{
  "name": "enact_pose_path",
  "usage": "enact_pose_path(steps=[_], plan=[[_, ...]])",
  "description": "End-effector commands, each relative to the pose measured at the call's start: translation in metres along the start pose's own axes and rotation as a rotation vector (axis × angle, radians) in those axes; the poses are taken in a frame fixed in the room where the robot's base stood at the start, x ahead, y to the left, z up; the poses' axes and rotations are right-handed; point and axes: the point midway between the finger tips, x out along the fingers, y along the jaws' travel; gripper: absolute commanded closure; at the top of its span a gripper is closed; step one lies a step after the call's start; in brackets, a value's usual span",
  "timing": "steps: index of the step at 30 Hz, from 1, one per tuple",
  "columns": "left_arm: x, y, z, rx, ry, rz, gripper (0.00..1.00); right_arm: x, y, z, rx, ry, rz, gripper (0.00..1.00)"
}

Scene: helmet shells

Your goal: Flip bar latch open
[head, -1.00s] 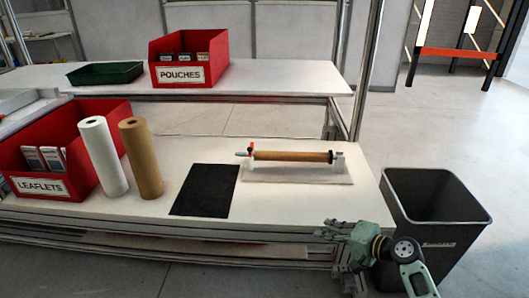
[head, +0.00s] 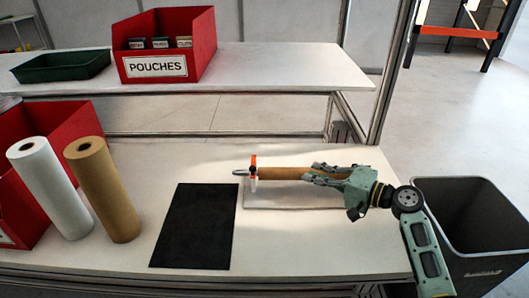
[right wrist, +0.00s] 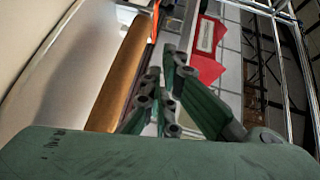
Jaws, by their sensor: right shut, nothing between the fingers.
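A brown paper roll (head: 285,173) lies on a bar across a white stand (head: 262,196) on the table. It also shows in the right wrist view (right wrist: 121,75). An orange upright part (head: 254,162) sits at the roll's left end, by the bar's grey tip (head: 240,172). I cannot tell whether it is the latch. My right gripper (head: 314,174) is shut and empty, at the roll's right end, hiding the stand's right post. I cannot tell whether it touches the roll. Its fingers (right wrist: 165,75) show beside the roll in the right wrist view. My left gripper is not in view.
A black mat (head: 195,225) lies left of the stand. White (head: 47,190) and brown (head: 102,190) rolls stand further left. A red POUCHES bin (head: 165,45) and a green tray (head: 60,66) are on the back shelf. A dark bin (head: 485,225) stands at the right.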

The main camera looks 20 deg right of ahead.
Motion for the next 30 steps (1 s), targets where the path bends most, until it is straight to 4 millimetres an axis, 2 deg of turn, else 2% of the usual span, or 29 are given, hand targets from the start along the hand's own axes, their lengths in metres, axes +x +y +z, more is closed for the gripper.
enact_pose_path(steps=[13,17,20,28,30], plan=[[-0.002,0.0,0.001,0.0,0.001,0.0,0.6,0.0,-0.003,0.0,0.0,-0.003,-0.007,1.0],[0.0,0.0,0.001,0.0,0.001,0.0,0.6,0.008,-0.003,0.001,0.001,-0.004,-0.008,1.0],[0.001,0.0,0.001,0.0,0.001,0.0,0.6,0.022,-0.003,0.001,0.001,-0.005,-0.009,1.0],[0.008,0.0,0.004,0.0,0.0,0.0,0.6,0.081,-0.004,0.001,0.001,-0.004,-0.01,1.0],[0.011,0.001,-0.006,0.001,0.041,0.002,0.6,0.095,-0.003,0.001,0.001,-0.005,-0.009,1.0]])
